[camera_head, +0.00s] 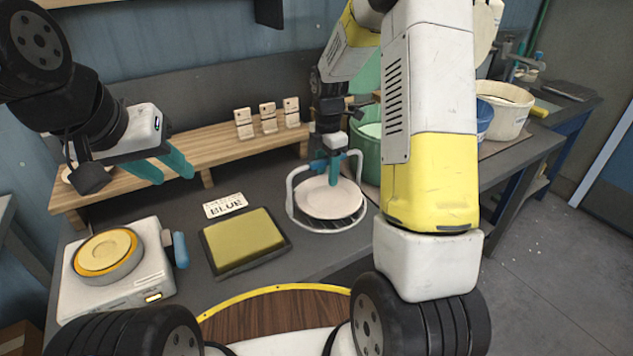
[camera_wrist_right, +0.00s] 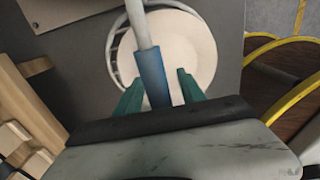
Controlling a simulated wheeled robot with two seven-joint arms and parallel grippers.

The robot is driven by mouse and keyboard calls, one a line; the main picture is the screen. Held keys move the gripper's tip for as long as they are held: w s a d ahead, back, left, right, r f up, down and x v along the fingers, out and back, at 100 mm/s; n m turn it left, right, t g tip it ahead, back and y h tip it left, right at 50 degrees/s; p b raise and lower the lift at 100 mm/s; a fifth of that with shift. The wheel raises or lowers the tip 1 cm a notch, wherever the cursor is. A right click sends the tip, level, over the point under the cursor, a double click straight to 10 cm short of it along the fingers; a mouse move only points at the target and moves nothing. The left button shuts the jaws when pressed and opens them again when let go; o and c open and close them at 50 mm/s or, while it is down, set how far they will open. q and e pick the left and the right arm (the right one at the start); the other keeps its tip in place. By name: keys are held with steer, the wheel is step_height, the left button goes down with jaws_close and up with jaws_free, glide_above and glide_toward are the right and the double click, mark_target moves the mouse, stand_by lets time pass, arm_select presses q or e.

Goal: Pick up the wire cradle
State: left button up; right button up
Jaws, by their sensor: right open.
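The wire cradle (camera_head: 291,188) stands on the grey worktop in the head view, a white wire frame with an arched handle and a pale round plate (camera_head: 330,199) lying in it. In the right wrist view the cradle's handle (camera_wrist_right: 153,73) has a blue grip, and the plate (camera_wrist_right: 190,48) shows behind it. My right gripper (camera_wrist_right: 160,84) is open, with its teal fingers on either side of the blue grip. In the head view it is over the cradle, partly hiding the handle. My left gripper (camera_head: 168,174) is open and empty above the worktop at the left.
A yellow sponge-like pad in a dark tray (camera_head: 245,242) lies left of the cradle, with a "BLUE" card (camera_head: 225,205) behind it. A white device with a yellow round top (camera_head: 107,252) is further left. A wooden shelf (camera_head: 225,142) runs behind; a green bucket (camera_head: 367,150) stands close right.

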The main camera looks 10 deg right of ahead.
jaws_close()
stand_by(0.4)
